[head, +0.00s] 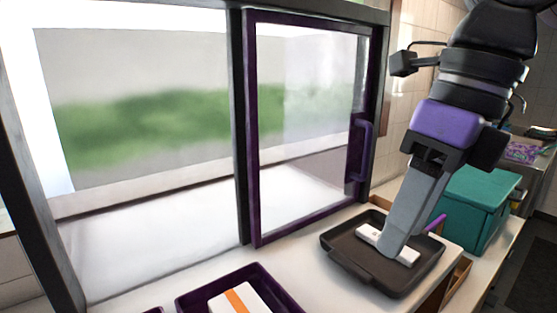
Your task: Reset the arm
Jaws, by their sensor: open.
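My gripper (396,250) is at the right, with its long grey fingers pointing down into a dark tray (339,253). The fingertips are at a white bar-shaped item (369,233) lying in the tray, and they hide its middle. I cannot tell whether the fingertips touch the item. The fingers overlap from this angle, and the gripper is open.
A purple-framed window panel (251,150) with a purple handle (365,146) stands left of my arm. A purple tray (190,299) with a white and orange item (240,299) is at the front. A teal box (482,205) stands to the right.

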